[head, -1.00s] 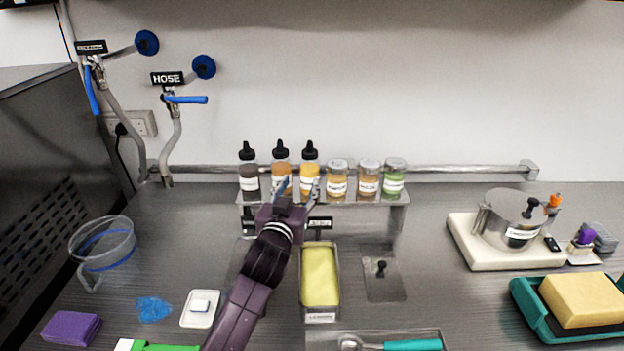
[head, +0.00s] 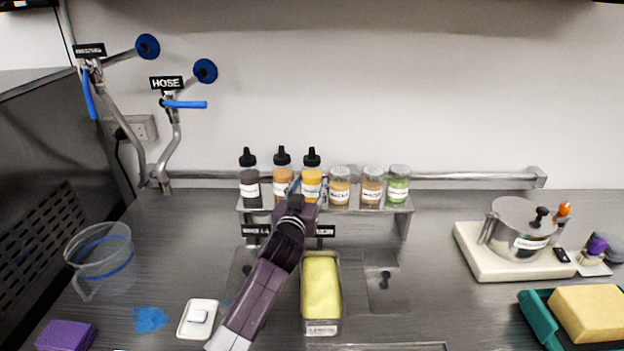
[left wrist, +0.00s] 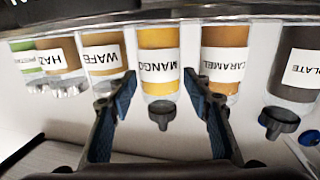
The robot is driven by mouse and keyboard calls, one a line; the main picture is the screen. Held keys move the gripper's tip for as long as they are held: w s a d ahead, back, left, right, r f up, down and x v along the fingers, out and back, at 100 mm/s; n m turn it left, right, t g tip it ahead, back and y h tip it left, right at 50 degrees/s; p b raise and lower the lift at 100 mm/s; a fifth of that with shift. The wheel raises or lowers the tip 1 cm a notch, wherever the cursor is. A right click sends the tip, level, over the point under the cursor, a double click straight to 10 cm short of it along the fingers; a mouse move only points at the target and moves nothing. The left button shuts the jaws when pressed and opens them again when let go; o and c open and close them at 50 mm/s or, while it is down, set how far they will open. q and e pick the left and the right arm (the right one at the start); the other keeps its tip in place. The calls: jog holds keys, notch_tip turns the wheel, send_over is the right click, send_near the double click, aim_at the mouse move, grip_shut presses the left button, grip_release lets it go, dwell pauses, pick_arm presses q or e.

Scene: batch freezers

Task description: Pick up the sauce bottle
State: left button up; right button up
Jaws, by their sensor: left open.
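Three sauce bottles with black nozzle caps stand on the shelf: a dark one (head: 250,180), a caramel one (head: 283,178) and a yellow-orange mango one (head: 312,175). My left gripper (head: 306,190) is open in front of the mango bottle. The left wrist view is upside down and shows the mango bottle (left wrist: 158,75) between the two open blue-padded fingers. The caramel bottle (left wrist: 224,58) is close beside one finger. I cannot tell whether the fingers touch any bottle. My right gripper is not in view.
Topping jars (head: 371,186) share the narrow shelf (head: 390,209) to the right of the bottles. A yellow tub (head: 321,285) sits below. A clear pitcher (head: 103,258) is at left and a steel pot (head: 520,228) at right.

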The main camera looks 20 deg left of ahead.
pick_arm(q)
jog(key=shift+w, duration=0.55)
jog(key=c, duration=0.8)
notch_tip(320, 180, up, 20)
jog(key=b, duration=0.2)
